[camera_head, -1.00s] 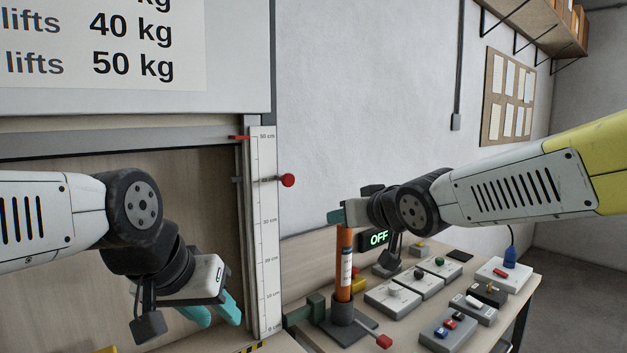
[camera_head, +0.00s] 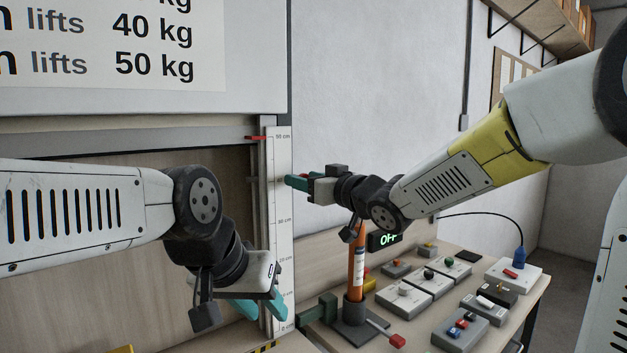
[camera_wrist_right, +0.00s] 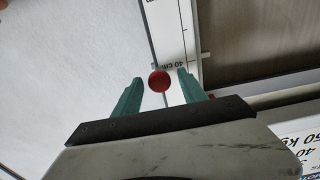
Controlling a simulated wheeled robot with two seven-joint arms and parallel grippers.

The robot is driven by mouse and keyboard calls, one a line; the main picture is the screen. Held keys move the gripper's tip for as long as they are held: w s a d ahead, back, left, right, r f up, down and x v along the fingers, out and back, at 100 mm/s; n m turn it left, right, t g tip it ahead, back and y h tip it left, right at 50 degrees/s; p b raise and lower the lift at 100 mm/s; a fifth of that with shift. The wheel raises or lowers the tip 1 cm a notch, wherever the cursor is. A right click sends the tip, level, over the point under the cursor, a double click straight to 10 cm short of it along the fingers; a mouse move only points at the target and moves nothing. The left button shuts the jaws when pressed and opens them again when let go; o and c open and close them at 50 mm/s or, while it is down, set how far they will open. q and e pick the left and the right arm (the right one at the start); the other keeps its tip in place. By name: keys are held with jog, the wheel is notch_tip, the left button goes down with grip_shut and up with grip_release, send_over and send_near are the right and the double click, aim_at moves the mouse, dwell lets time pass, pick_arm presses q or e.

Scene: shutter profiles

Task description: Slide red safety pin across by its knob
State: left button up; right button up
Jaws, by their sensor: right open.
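The safety pin's round red knob (camera_wrist_right: 160,80) shows in the right wrist view between the fingertips of my right gripper (camera_wrist_right: 160,78), with a gap on each side. The pin's thin rod runs from it toward the white scale near the 40 cm mark. In the head view my right gripper (camera_head: 292,182) is at the scale's right edge and hides the knob. Its teal fingers are open. My left gripper (camera_head: 264,301) hangs low in front of the shutter opening, its teal fingers apart and empty.
The white centimetre scale (camera_head: 282,215) stands beside the shutter frame, with a red pointer (camera_head: 256,138) near 50 cm. An orange post (camera_head: 357,265) stands on the bench below my right arm.

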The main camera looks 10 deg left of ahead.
jog(key=shift+w+a, duration=0.3)
jog(key=shift+w, duration=0.05)
grip_shut()
dwell(1.2)
